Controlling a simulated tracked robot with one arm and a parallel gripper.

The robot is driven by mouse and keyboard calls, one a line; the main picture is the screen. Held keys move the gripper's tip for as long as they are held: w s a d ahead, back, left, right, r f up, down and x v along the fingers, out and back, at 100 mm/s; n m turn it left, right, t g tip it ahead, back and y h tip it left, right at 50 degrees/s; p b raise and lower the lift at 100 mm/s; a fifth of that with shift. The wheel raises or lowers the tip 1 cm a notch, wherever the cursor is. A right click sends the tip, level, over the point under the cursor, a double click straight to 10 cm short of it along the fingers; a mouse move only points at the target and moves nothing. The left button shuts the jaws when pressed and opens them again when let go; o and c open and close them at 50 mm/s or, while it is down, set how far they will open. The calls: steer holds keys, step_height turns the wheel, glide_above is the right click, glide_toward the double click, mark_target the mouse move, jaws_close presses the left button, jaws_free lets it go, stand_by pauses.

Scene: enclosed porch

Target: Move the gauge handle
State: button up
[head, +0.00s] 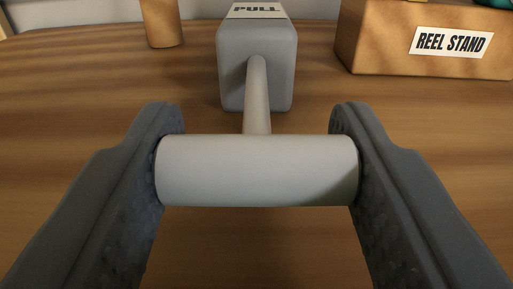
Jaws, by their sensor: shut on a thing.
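The gauge handle (256,171) is a light grey horizontal cylinder on a grey rod (257,95). The rod runs back to a grey block (232,60) with a white "PULL" label (256,10) on top. My gripper (257,170) is shut on the handle. Its left dark finger touches the cylinder's left end and its right finger touches the right end. The block stands on the wooden surface, and its top is partly cut off by the frame edge.
A brown box labelled "REEL STAND" (385,45) stands at the back right on the wooden table (60,100). A brown post-like thing (161,22) stands at the back left. A teal thing (493,3) shows at the top right corner.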

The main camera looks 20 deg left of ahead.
mark_target(257, 63)
steer(key=p+x, duration=0.2)
steer(key=x, duration=0.3)
steer(key=shift+p, duration=0.4)
steer(key=shift+r, duration=0.15)
steer(key=o, duration=1.4)
steer(key=shift+w, duration=0.1)
steer(key=p+v, duration=0.1)
steer(key=v, duration=1.3)
steer(key=shift+f, duration=0.2)
steer(key=shift+w, duration=0.1)
